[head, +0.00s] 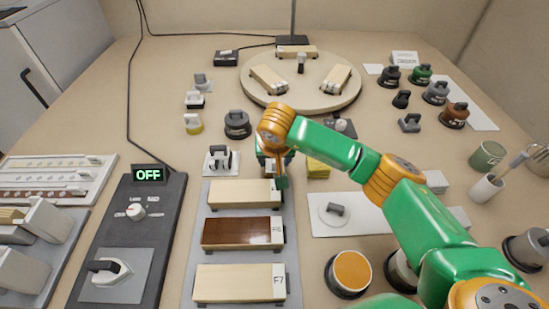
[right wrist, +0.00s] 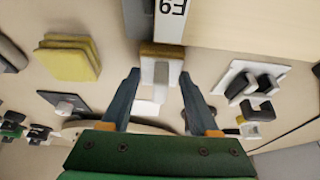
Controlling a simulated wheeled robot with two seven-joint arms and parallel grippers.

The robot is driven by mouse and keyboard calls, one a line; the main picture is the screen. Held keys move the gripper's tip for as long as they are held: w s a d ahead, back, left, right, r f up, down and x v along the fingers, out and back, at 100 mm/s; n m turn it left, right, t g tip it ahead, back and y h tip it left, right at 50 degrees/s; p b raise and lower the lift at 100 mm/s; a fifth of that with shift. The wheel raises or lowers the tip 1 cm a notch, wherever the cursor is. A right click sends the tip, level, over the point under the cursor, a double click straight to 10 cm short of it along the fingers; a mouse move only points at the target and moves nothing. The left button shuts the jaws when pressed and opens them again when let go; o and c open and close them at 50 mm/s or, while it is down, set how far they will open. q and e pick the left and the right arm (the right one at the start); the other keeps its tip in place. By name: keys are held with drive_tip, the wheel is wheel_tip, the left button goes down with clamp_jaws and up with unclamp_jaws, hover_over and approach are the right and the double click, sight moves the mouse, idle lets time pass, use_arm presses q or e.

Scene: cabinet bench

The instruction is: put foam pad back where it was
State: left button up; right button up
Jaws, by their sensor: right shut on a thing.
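My right gripper (right wrist: 160,80) is shut on a small tan pad (right wrist: 161,49) with a pale grey-white handle (right wrist: 161,74) in the right wrist view. I take this to be the foam pad. My left gripper is not in view.
The grey tray (head: 237,259) holds pale blocks (head: 236,193) and a dark brown block (head: 236,233). A grey holder (head: 221,160) stands left of the gripper. A round turntable (head: 318,103) with blocks is behind. A white plate (head: 375,221) lies to the right.

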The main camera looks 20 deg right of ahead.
drive_tip(key=shift+f, duration=0.1)
drive_tip(key=o, duration=1.2)
drive_tip(key=shift+r, duration=0.25)
drive_tip(key=v, duration=1.1)
drive_tip(key=shift+s+r, duration=0.25)
drive_tip(key=shift+r, duration=0.1)
